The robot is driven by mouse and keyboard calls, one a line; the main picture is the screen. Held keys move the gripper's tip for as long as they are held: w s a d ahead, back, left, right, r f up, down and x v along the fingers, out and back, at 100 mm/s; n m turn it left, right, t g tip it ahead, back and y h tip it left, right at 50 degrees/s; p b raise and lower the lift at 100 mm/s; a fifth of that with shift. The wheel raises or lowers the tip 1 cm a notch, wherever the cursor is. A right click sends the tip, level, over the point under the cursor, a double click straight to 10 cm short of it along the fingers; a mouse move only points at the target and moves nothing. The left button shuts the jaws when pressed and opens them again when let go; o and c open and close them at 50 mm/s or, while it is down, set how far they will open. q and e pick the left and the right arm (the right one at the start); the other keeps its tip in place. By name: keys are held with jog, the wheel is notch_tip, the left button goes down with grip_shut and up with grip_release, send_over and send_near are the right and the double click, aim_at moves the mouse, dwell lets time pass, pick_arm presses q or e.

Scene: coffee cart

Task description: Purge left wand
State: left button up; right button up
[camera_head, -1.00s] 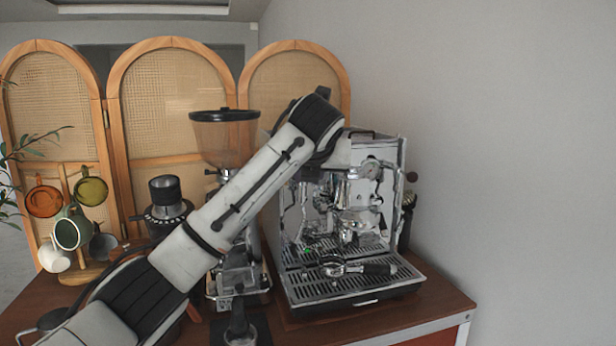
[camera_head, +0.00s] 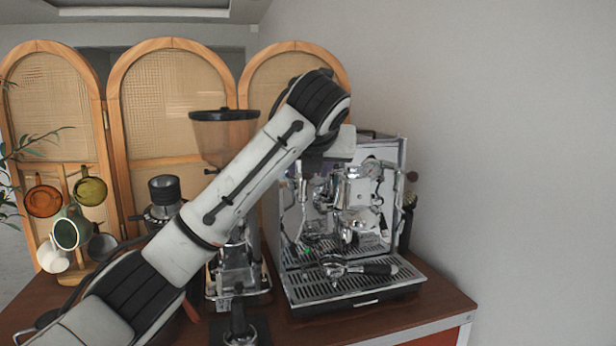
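The chrome espresso machine (camera_head: 287,258) stands on the wooden counter near the right wall. A thin steam wand (camera_head: 304,225) seems to hang at its front left, over the drip tray (camera_head: 330,290); it is small and hard to separate from the reflections. My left arm reaches in from the lower left, with its wrist in front of the machine's upper left. The fingers of my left gripper cannot be made out against the machine, nor whether they touch the wand. A portafilter (camera_head: 376,268) lies across the drip tray with its handle to the right. My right gripper is not in view.
A grinder with a brown hopper (camera_head: 222,140) stands left of the machine, partly behind my arm. A smaller grinder (camera_head: 165,190) and a mug stand with several mugs (camera_head: 68,232) are further left. A tamper (camera_head: 240,328) is at the front. The wall closes the right.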

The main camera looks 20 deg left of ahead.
pick_arm(q)
jog(key=v, duration=0.6)
jog(key=shift+b, duration=0.4)
jog(key=shift+s, duration=0.1)
dwell(0.9)
